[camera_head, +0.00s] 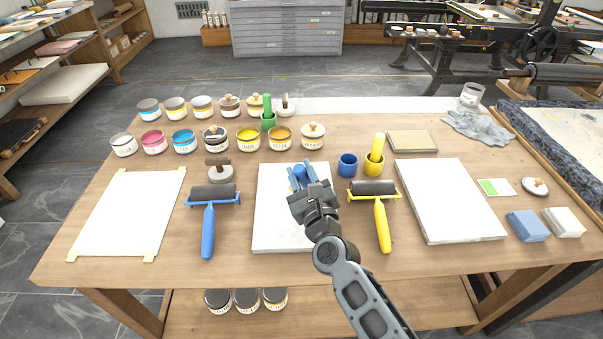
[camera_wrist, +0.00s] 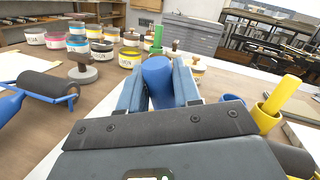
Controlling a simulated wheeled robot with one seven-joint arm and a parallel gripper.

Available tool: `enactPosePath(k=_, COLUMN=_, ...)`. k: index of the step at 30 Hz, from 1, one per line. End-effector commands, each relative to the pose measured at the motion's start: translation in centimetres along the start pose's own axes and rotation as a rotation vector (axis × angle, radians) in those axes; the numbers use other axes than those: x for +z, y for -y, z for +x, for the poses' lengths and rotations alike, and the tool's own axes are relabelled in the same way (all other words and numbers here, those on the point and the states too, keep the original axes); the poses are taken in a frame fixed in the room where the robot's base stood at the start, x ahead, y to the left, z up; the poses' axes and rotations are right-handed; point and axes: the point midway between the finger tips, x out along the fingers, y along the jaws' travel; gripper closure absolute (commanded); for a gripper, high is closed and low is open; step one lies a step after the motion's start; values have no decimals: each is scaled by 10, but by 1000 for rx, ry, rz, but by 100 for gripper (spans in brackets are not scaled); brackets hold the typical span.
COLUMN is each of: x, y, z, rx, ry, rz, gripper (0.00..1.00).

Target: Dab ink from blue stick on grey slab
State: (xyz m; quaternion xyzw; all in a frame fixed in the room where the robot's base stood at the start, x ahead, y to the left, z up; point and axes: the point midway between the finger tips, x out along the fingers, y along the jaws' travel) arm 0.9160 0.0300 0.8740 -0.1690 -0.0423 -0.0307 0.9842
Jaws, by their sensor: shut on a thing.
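My gripper (camera_head: 303,184) is shut on the blue stick (camera_wrist: 157,72), which sits between the two fingers in the wrist view. In the head view the stick is mostly hidden by the gripper. The gripper is over a pale, flat slab (camera_head: 272,226) in the middle of the table, partly covered by my arm. I cannot tell whether the stick's lower end touches the slab. No ink mark shows on the visible part of it. The blue cup (camera_head: 347,168) stands empty of any stick just right of the slab.
A blue roller (camera_head: 208,215) lies left of the slab, a yellow roller (camera_head: 380,215) right. A yellow cup (camera_head: 374,168) and green cup (camera_head: 268,125) hold sticks. Several ink tins (camera_head: 182,141) stand behind. A thick pale stone (camera_head: 448,198) lies right, white paper (camera_head: 125,213) left.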

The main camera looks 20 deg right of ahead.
Motion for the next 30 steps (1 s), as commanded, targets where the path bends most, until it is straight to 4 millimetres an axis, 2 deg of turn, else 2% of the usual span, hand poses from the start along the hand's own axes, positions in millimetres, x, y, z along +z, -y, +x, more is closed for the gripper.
enactPosePath(k=30, x=-7, y=-2, z=-1, rx=0, ry=-1, rz=0, gripper=98)
